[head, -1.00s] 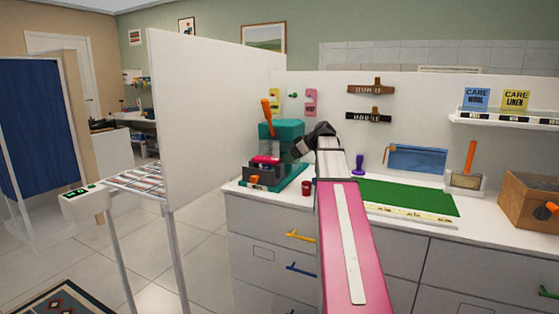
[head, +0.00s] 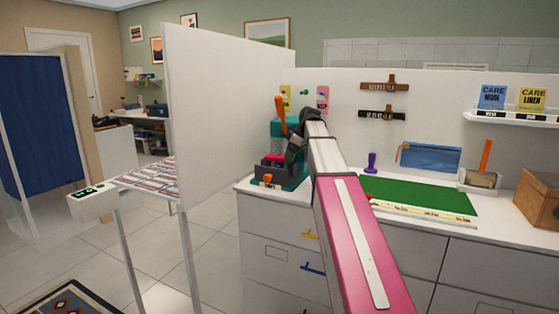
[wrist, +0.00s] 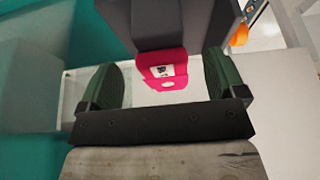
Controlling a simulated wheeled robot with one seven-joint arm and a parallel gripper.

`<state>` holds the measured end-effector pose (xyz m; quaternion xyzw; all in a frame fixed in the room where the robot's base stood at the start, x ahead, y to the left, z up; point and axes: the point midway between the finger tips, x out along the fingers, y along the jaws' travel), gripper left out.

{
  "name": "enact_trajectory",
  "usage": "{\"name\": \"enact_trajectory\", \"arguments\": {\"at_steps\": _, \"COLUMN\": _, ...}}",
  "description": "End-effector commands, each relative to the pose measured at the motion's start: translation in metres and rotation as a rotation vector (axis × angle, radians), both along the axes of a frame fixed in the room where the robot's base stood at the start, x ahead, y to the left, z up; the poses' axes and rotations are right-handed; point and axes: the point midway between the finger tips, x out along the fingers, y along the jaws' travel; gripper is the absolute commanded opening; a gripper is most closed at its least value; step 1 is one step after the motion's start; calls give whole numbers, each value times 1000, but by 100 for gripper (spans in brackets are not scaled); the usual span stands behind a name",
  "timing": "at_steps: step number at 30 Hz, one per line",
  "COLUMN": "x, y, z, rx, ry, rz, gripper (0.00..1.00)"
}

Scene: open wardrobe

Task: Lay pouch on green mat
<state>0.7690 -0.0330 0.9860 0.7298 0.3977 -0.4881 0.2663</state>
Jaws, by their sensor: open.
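A small bright pink item with a white label, likely the pouch (wrist: 163,72), sticks out from under a dark block in the wrist view. In the head view the pink pouch (head: 274,158) shows at the front of a teal and dark press (head: 284,174). My gripper (wrist: 160,84) is open, its two green pads on either side of the pouch, with gaps on both sides. In the head view my gripper (head: 294,150) is in front of the press and hides part of it. The green mat (head: 420,194) lies flat and bare on the counter to the right.
A white ruler strip (head: 430,215) runs along the mat's front edge. A purple-handled stamp (head: 371,163), a blue panel (head: 430,157) and a holder with an orange handle (head: 481,178) stand behind it. A wooden box (head: 540,200) is at right. A tall white partition (head: 225,110) stands left of the press.

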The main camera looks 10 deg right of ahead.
Motion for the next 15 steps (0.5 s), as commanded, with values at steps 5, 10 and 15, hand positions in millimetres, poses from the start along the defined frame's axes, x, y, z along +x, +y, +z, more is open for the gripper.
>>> {"name": "enact_trajectory", "arguments": {"at_steps": 5, "x": 7, "y": 11, "z": 0, "rx": 0, "ry": 0, "rz": -1, "gripper": 89}}
{"name": "enact_trajectory", "arguments": {"at_steps": 10, "x": 17, "y": 24, "z": 0, "rx": 0, "ry": 0, "rz": 1, "gripper": 89}}
{"name": "enact_trajectory", "arguments": {"at_steps": 15, "x": 31, "y": 46, "z": 0, "rx": 1, "ry": 0, "rz": 1, "gripper": 89}}
